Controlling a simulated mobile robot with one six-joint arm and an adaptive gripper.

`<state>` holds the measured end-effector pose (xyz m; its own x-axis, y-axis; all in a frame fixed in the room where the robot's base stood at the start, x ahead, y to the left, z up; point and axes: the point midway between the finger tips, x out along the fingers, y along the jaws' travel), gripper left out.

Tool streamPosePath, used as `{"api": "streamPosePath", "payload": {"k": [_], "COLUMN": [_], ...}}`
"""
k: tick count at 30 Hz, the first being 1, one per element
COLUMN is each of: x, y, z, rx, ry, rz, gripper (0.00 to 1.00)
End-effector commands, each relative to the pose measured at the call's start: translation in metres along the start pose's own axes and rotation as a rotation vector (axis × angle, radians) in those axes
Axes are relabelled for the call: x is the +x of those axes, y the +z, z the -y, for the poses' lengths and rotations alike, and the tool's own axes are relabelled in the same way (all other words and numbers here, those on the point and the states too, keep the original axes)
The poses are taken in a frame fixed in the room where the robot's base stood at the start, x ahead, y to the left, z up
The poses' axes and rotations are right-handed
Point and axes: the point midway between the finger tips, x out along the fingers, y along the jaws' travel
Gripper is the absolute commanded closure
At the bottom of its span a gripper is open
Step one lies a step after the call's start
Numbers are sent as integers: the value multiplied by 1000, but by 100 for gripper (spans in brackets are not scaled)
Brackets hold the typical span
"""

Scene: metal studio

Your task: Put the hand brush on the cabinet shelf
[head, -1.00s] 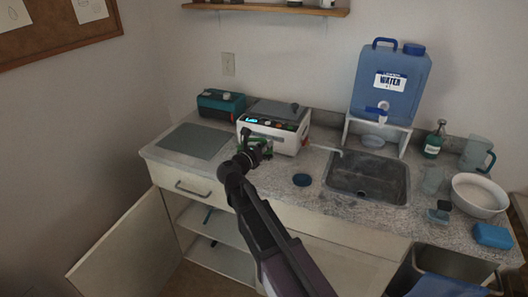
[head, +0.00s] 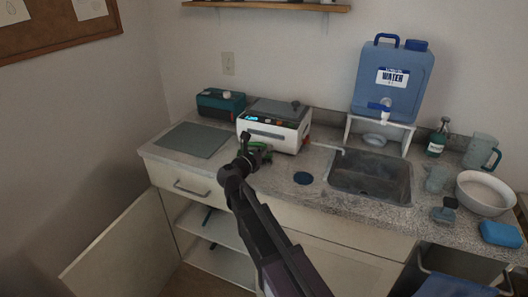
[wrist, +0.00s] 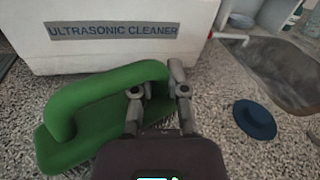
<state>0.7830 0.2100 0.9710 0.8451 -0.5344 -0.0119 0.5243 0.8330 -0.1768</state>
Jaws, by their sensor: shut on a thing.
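The green hand brush (wrist: 85,115), with a loop-like handle, lies in front of the white ultrasonic cleaner in the wrist view. My gripper (wrist: 157,85) is shut on the right part of its handle. I cannot tell whether the brush touches the counter. In the head view the brush (head: 262,149) is mostly hidden behind my gripper (head: 246,150). The cabinet shelf (head: 208,228) is inside the open cabinet below the counter at left, under a closed drawer. A lower board (head: 225,264) is beneath it.
The cabinet door (head: 120,255) stands open to the left. The ultrasonic cleaner (head: 272,130) is right behind the brush. A grey mat (head: 190,140) lies left, a blue round lid (head: 303,178) and the sink (head: 372,178) right. Dark thin items are in the cabinet.

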Motion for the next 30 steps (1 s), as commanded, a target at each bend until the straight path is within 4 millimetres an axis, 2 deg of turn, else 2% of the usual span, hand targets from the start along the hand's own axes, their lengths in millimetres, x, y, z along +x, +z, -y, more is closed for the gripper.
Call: {"api": "streamPosePath", "payload": {"k": [11,12,15,30], "x": [0,0,0,0], "y": [-4,-3,-2,0], "z": [0,0,0,0], "rx": [0,0,0,0], "ry": [0,0,0,0], "rz": [0,0,0,0], "gripper": [100,72,47,47]}}
